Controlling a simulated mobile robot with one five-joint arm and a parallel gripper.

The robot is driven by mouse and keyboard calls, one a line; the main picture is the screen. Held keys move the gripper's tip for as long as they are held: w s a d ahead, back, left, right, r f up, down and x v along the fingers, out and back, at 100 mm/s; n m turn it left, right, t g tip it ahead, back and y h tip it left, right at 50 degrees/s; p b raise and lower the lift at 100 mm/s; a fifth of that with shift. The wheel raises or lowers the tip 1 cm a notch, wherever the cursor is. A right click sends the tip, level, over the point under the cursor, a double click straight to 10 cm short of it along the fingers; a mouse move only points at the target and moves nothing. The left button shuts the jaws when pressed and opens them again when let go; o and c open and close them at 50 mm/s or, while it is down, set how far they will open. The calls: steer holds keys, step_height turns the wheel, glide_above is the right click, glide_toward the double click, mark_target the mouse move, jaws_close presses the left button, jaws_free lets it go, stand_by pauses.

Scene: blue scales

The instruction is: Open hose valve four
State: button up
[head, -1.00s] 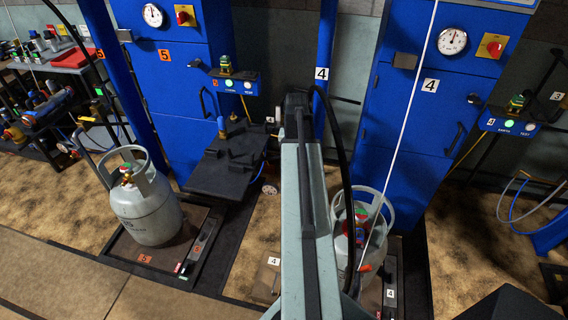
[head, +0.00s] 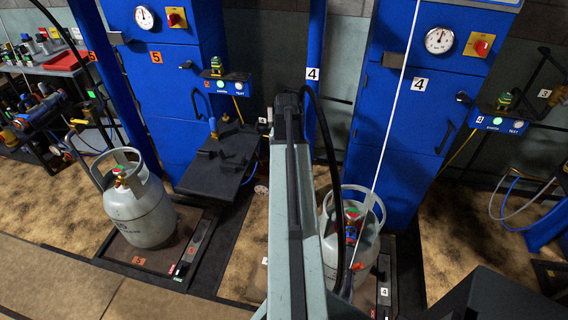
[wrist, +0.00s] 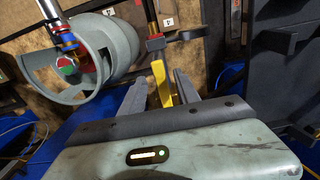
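In the wrist view my gripper (wrist: 158,80) has its two dark fingers apart. A yellow lever (wrist: 160,82) on a dark fitting (wrist: 156,44) shows between them, with gaps on both sides. It looks like a hose valve handle, but no number is readable on it. The grey gas cylinder (wrist: 123,40) of station four lies to the left, with its red and green valve (wrist: 68,64) inside the collar. In the head view this cylinder (head: 371,243) stands on scale four, partly behind my arm, which also hides my gripper.
The blue cabinet marked 4 (head: 405,130) stands behind the cylinder. To the left are cabinet 5 (head: 165,100), another grey cylinder (head: 140,215) and a black platform (head: 212,170). A thin white line crosses in front of cabinet 4. Brown floor (head: 450,250) is clear at right.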

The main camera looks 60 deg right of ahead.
steer(key=shift+r, duration=0.1)
step_height(320, 180, up, 8)
steer(key=p, duration=0.7)
steer(key=shift+f+p, duration=0.2)
steer(key=shift+p, duration=0.2)
